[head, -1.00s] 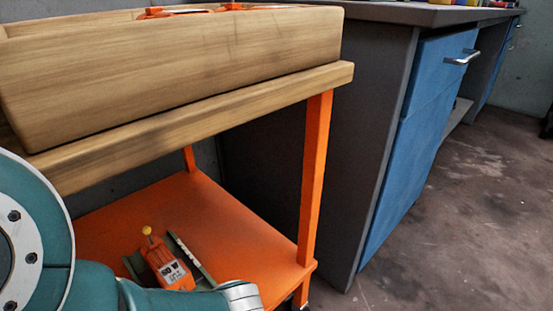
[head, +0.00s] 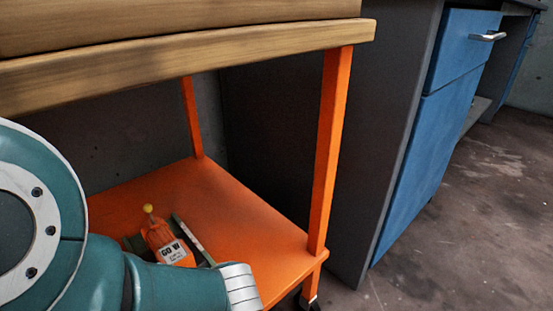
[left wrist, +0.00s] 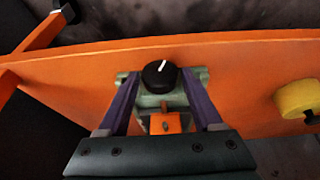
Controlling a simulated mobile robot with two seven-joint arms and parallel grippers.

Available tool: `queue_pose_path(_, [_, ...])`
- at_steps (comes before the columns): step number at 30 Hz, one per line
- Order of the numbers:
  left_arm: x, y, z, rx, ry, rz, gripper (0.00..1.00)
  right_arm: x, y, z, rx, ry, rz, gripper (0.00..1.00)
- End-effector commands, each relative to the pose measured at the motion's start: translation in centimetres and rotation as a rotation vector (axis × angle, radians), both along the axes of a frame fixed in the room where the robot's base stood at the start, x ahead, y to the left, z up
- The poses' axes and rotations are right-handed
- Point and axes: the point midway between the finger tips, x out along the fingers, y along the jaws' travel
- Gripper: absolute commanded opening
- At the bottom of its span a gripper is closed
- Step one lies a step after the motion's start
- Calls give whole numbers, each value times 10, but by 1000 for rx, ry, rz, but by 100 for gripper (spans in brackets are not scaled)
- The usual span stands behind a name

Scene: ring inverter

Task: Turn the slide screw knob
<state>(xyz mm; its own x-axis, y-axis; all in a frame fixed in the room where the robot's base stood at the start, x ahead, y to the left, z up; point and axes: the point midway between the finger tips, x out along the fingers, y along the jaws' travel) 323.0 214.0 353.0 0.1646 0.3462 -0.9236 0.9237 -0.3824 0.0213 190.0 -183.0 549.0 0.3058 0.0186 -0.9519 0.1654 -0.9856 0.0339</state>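In the left wrist view a round black knob (left wrist: 160,74) with a white pointer mark sits on a pale grey-green body, with a small orange block (left wrist: 165,123) nearer to me. My left gripper (left wrist: 165,76) has its two purple fingers apart, one on each side of the knob, with gaps showing. I cannot tell whether the fingers touch the body. In the head view an orange device (head: 168,243) with a white label and a yellow tip lies on the lower shelf. My left arm hides part of it, and the left gripper itself is hidden there. My right gripper is not in view.
The orange shelf (head: 240,225) belongs to a cart with orange legs (head: 331,150) and a wooden top (head: 200,62) above. A grey and blue cabinet (head: 430,150) stands to the right. A yellow round part (left wrist: 298,98) is at the right in the left wrist view.

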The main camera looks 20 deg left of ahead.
Motion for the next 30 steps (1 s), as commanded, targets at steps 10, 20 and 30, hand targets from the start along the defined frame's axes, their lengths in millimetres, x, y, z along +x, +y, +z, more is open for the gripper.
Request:
queue_pose_path(10, [0,0,0,0,0,0,26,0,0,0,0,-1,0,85])
queue_pose_path(20, [0,0,-1,2,4,1,0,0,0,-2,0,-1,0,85])
queue_pose_path(30, [7,-3,-13,96,230,3,0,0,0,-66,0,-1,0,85])
